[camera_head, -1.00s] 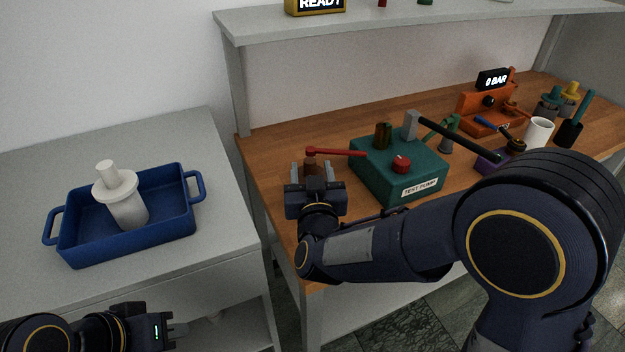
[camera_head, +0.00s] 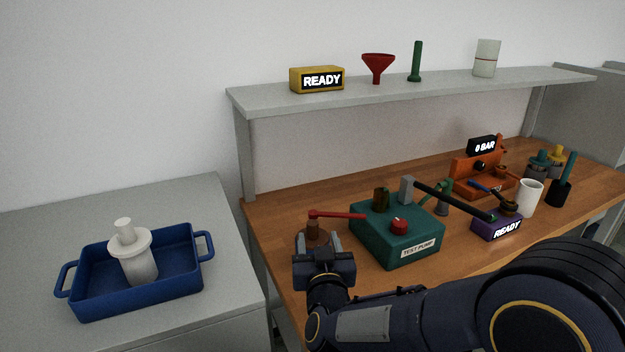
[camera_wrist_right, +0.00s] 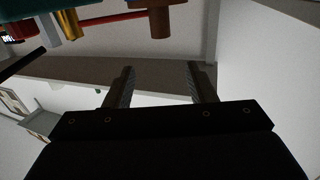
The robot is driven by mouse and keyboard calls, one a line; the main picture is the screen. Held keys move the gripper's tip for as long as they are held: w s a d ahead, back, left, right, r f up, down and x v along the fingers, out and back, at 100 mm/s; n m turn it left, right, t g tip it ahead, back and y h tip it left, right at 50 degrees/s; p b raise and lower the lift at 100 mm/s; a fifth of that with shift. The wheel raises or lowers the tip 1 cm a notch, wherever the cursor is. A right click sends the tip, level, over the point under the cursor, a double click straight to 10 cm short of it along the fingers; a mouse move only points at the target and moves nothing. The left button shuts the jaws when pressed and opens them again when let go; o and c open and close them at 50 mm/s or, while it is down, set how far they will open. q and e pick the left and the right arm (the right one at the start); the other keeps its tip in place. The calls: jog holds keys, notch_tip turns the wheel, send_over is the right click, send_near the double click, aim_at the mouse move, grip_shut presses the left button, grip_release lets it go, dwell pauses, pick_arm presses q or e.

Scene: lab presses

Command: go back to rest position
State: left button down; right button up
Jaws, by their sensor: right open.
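My right gripper (camera_head: 322,252) is at the left end of the wooden bench, just in front of the brown end of the red lever (camera_head: 338,215) on the green test pump (camera_head: 396,236). Its two fingers stand apart and empty in the right wrist view (camera_wrist_right: 160,85). There the brown piece (camera_wrist_right: 147,20) shows beyond the fingers, near the top edge, apart from them. My left gripper is outside both current views.
A blue tray (camera_head: 85,303) holding a white plunger-like vessel (camera_head: 139,262) stands on the grey table (camera_head: 130,205) at left. A shelf (camera_head: 420,88) overhangs the bench.

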jog(key=s+d+r+m+g+y+p, duration=0.1)
jog(key=s+d+r+g+y, duration=0.15)
jog(key=d, duration=0.45)
jog(key=s+d+f+g, duration=0.2)
jog(key=s+d+g, duration=0.1)
jog(key=s, duration=0.6)
jog(key=s+d+f+m+g+p, duration=0.1)
jog(key=s+d+g, duration=0.2)
jog(key=s, duration=0.6)
jog(key=s+d+f+g+p, duration=0.1)
jog(key=s+d, duration=0.4)
jog(key=s, duration=0.5)
jog(key=f+g, duration=0.1)
jog(key=g, duration=0.1)
jog(key=shift+d+f+m+g, duration=0.3)
jog(key=shift+g, duration=0.05)
